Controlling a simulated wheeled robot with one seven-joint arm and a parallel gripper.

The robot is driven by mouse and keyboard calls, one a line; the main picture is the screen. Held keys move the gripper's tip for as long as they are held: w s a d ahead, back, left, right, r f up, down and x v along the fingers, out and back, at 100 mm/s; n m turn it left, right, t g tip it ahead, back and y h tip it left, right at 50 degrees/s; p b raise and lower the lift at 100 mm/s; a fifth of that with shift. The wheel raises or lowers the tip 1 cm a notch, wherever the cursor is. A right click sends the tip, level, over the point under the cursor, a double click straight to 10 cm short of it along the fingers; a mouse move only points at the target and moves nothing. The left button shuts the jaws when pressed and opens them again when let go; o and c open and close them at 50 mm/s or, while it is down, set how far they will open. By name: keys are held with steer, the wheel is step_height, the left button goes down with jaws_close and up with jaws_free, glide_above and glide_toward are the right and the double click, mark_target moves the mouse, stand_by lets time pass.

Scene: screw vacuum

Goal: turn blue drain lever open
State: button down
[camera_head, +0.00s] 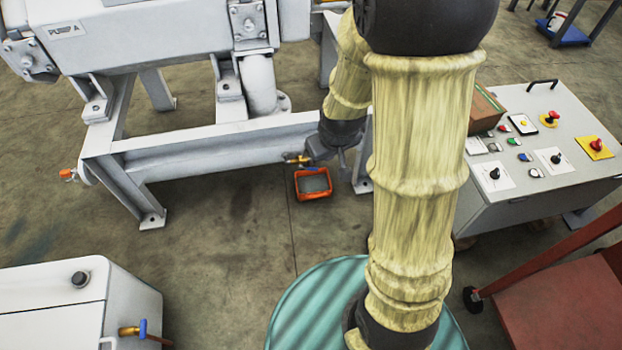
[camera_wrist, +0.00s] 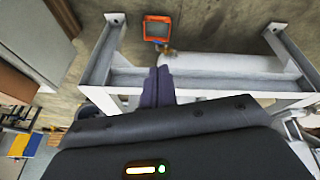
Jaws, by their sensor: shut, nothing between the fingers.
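A brass drain valve (camera_head: 297,159) sits low on the white machine frame, and it also shows in the wrist view (camera_wrist: 171,51). Its small blue lever (camera_wrist: 157,41) is seen in the wrist view just beyond my fingertips; in the head view only a small blue patch (camera_head: 312,169) shows beside my gripper. My gripper (camera_head: 311,152) is right by the valve, and its dark fingers (camera_wrist: 158,70) are closed together with nothing between them. I cannot tell whether they touch the lever. The lever's exact angle is too small to read.
An orange-rimmed tray (camera_head: 316,198) stands on the floor below the valve. The frame beam (camera_head: 215,152) runs close beside my gripper. A control panel (camera_head: 540,181) stands at the right. A second brass valve with a blue handle (camera_head: 143,328) is on a white cabinet (camera_head: 50,290).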

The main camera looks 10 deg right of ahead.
steer(key=w+d+f+n+t+h+b, duration=0.25)
steer(key=w+f+n, duration=0.45)
steer(key=f, duration=0.7)
steer(key=w+d+f+n+t+h+b, duration=0.25)
steer(key=w+f+n+b, duration=0.2)
steer(key=w+f, duration=0.75)
steer(key=s+a+f+n+t+y+b, duration=0.1)
steer(key=f+n+t+y+b, duration=0.1)
steer(key=f+n, duration=0.7)
steer(key=s+a+f+n+t+y+b, duration=0.2)
steer(key=f+n+t, duration=0.3)
steer(key=f+n, duration=0.4)
steer(key=shift+f+y+b, duration=0.45)
steer(key=shift+f+y, duration=0.15)
steer(key=shift+y, duration=0.3)
steer(key=shift+w+a, duration=0.1)
steer(key=shift+w, duration=0.05)
